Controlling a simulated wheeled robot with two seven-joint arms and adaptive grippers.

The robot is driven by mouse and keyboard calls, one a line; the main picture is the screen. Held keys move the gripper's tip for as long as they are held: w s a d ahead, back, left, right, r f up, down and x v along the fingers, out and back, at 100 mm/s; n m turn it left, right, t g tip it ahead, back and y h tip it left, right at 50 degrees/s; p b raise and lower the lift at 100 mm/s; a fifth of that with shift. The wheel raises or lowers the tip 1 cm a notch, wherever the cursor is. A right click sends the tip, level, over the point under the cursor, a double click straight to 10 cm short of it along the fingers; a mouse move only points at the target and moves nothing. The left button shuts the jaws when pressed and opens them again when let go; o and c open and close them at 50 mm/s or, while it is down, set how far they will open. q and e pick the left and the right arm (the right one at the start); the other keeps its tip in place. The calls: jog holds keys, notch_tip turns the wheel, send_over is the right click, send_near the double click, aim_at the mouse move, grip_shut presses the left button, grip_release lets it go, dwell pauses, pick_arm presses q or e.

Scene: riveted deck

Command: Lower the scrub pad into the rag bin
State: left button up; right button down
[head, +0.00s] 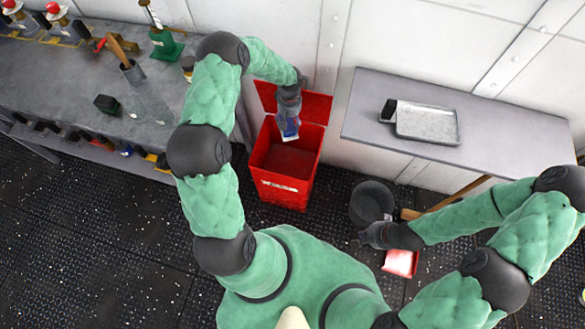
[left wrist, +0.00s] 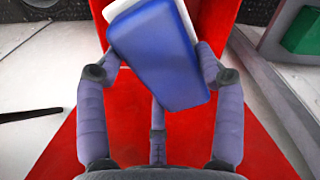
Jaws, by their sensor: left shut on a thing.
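The scrub pad (head: 291,131), blue with a white layer, is held by my left gripper (head: 289,108) above the rag bin. In the left wrist view the pad (left wrist: 170,62) sits tilted between the fingers of the left gripper (left wrist: 155,62). The rag bin (head: 285,190) is a red open box with a raised lid at its back, standing on the floor. Its red walls also fill the background of the left wrist view (left wrist: 262,150). My right gripper (head: 372,236) is low on the right, near a dark bucket; its fingers are too small to read.
A workbench (head: 75,75) with bottles and tools runs along the left. A grey side table (head: 375,115) on the right carries a metal tray (head: 427,124). A dark bucket (head: 370,200) and a red-and-white object (head: 400,263) are near my right gripper.

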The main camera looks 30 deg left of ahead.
pick_arm(q)
notch_tip(320, 180, down, 10)
jog(key=b, duration=0.5)
jog(key=shift+a+f, duration=0.15)
jog(key=shift+f, duration=0.05)
jog(key=shift+f, duration=0.1)
dwell(0.5)
jog(key=shift+f+b, duration=3)
jog(key=shift+f, duration=9.6)
